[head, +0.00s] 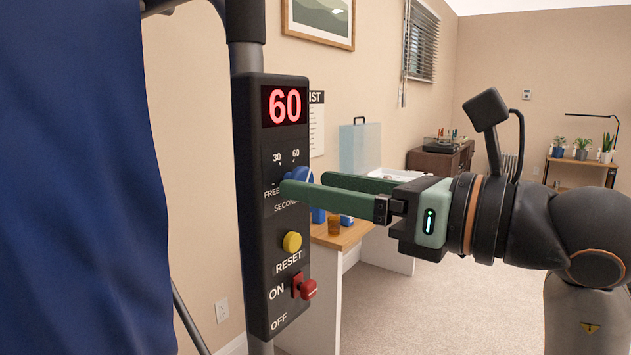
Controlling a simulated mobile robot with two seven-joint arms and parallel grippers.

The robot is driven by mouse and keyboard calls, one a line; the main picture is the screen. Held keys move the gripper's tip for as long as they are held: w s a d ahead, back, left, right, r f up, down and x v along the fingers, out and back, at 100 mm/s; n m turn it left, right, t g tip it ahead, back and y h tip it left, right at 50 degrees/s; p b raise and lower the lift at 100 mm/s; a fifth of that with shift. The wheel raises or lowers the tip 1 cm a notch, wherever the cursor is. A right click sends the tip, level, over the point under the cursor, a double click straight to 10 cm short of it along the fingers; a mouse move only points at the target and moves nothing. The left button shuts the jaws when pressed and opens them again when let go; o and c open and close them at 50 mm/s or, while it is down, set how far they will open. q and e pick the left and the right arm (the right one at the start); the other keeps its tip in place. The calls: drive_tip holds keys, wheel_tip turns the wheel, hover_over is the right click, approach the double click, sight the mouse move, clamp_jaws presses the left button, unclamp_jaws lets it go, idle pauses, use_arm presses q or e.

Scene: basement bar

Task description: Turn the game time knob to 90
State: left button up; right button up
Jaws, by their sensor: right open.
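A black control box (251,240) is fixed to a grey pole. My left gripper is out of view.
Below the knob are a yellow reset button (292,242) and a red on/off switch (306,288). A dark blue cloth (75,180) hangs close on the left. A wooden-topped desk (345,238) with small items stands behind the gripper. Open carpet (400,315) lies at lower right.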

drive_tip(key=shift+x, duration=0.8)
drive_tip(key=shift+c, duration=0.4)
clamp_jaws()
